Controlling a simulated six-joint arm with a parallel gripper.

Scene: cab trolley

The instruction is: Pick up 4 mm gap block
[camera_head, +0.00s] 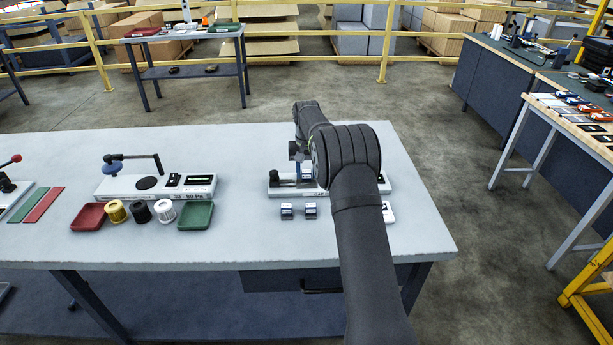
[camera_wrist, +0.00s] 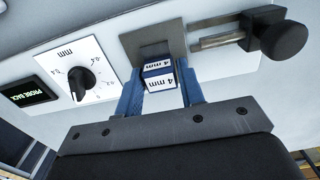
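The 4 mm gap block (camera_wrist: 158,76), a small blue and white block with "4 mm" on two faces, sits between my gripper's blue fingers in the wrist view. My gripper (camera_wrist: 160,88) appears shut on it, with a finger against each side. The block is at a grey plate (camera_wrist: 172,37) of the white gauge fixture (camera_wrist: 225,68); whether it touches the plate is unclear. In the head view my gripper (camera_head: 300,170) is over the fixture (camera_head: 285,191), and the held block cannot be made out.
Two small blue-and-white blocks (camera_head: 286,210) (camera_head: 310,209) stand in front of the fixture. A black knob (camera_wrist: 284,40) and a dial (camera_wrist: 82,84) flank the plate. Left are another instrument (camera_head: 150,187), several spools (camera_head: 140,211) and red and green trays (camera_head: 88,216) (camera_head: 195,215).

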